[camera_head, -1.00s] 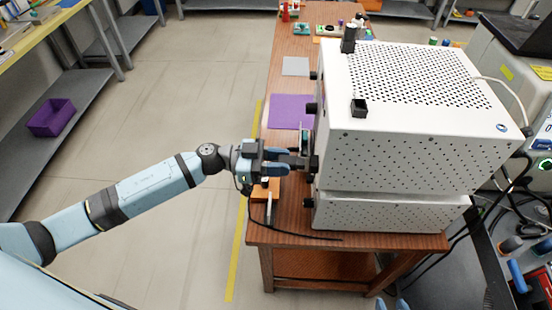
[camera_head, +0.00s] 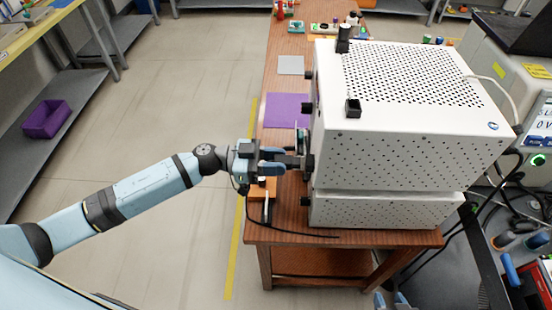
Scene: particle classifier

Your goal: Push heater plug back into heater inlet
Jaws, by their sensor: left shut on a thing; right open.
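A white perforated instrument box (camera_head: 410,150) stands on the wooden table, stacked on a second white box (camera_head: 385,209). My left gripper (camera_head: 297,162) is at the upper box's left side and is shut on a small dark piece, which I take to be the heater plug. The fingers mostly hide it. Its tip is close to a dark fitting on the box face, but I cannot tell whether it is inserted. The inlet itself is hidden. A black cable (camera_head: 300,235) runs along the table below the gripper. My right gripper (camera_head: 390,300) shows only its tips at the bottom edge.
A purple mat (camera_head: 287,110) and a grey plate (camera_head: 291,65) lie on the wooden table (camera_head: 275,235) behind the gripper. An orange block (camera_head: 262,188) sits just below the gripper. Cables and equipment crowd the right.

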